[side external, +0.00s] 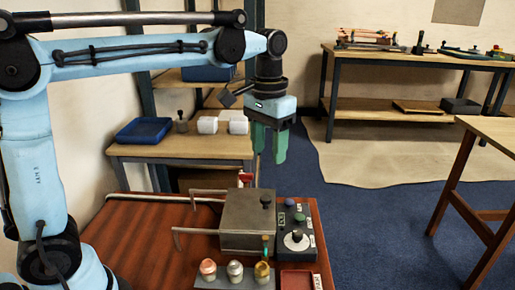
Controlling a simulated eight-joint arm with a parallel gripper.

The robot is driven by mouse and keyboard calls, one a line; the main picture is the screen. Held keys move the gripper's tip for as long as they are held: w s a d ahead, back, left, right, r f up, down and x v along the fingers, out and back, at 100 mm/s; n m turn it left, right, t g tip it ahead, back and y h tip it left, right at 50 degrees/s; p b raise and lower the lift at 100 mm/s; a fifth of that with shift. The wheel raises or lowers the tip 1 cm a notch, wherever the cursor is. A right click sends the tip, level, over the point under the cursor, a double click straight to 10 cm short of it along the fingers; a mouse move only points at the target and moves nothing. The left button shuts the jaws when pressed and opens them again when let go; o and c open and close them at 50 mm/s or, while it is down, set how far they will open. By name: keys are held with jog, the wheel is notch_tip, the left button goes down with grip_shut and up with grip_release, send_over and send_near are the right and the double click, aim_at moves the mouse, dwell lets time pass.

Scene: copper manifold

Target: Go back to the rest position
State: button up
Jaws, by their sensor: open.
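My gripper (269,143) hangs from the end of my blue arm with its green fingers pointing down. It is empty and above the far side of the red-brown work table (150,240). The fingers are well clear of the grey metal box (247,220) below, which has a dark knob on its lid. Bent metal pipes (190,232) stick out from the box's left side. The gap between the fingers is small in this view.
A control box (297,240) with a dial stands right of the metal box. Several small capped jars (235,271) stand on a grey block in front, beside a red tray (297,279). A side table with a blue tray (144,131) stands behind.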

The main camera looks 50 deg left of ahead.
jog(key=s+a+f+t, duration=0.3)
jog(key=s+f+t, duration=0.4)
jog(key=s, duration=0.3)
jog(key=shift+s+a+f, duration=0.35)
jog(key=shift+s+f, duration=0.05)
jog(key=shift+f, duration=0.1)
dwell(0.4)
